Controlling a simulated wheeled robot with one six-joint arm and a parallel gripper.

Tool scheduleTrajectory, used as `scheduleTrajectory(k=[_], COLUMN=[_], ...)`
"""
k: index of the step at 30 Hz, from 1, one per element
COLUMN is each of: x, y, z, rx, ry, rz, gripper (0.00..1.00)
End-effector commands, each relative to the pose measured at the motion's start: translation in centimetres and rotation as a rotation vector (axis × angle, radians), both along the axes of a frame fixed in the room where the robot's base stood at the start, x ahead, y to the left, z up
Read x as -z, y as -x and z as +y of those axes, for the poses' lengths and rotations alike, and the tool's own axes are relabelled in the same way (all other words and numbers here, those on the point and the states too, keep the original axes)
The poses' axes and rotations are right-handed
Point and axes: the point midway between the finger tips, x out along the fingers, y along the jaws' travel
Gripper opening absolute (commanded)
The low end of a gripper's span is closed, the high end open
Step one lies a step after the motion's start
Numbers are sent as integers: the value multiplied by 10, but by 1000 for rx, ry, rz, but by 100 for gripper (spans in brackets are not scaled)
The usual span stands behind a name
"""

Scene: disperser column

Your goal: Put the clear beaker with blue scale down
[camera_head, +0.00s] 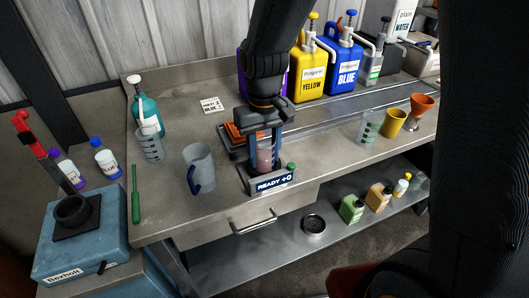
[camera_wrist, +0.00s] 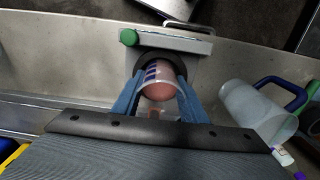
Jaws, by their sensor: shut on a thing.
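The clear beaker with blue scale (camera_wrist: 158,78) is between the blue fingers of my gripper (camera_wrist: 158,100) in the wrist view, with pinkish content inside. In the head view my gripper (camera_head: 264,150) points down and is shut on the beaker (camera_head: 264,160), which is partly hidden by the fingers. The beaker is at the dark round platform of a grey device with a "READY +0" display (camera_head: 273,183). I cannot tell whether its base touches the platform.
A grey jug with a blue handle (camera_head: 199,168) stands left of the device. A beaker with dark scale (camera_head: 150,144) and a teal pump bottle (camera_head: 145,110) stand farther left. A green-scale beaker (camera_head: 370,128), a yellow cup (camera_head: 392,122) and an orange funnel (camera_head: 420,106) stand right. Yellow (camera_head: 312,72) and blue (camera_head: 342,65) dispensers line the back.

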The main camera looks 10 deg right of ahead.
Motion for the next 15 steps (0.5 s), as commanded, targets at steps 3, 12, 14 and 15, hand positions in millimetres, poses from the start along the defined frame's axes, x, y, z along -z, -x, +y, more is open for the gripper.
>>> scheduleTrajectory(k=[3,12,14,15], x=[4,14,14,15], y=[0,2,2,3], z=[0,-1,-1,-1], rx=[0,0,0,0], ry=[0,1,2,2], rz=[1,5,6,7], gripper=[17,17,47,54])
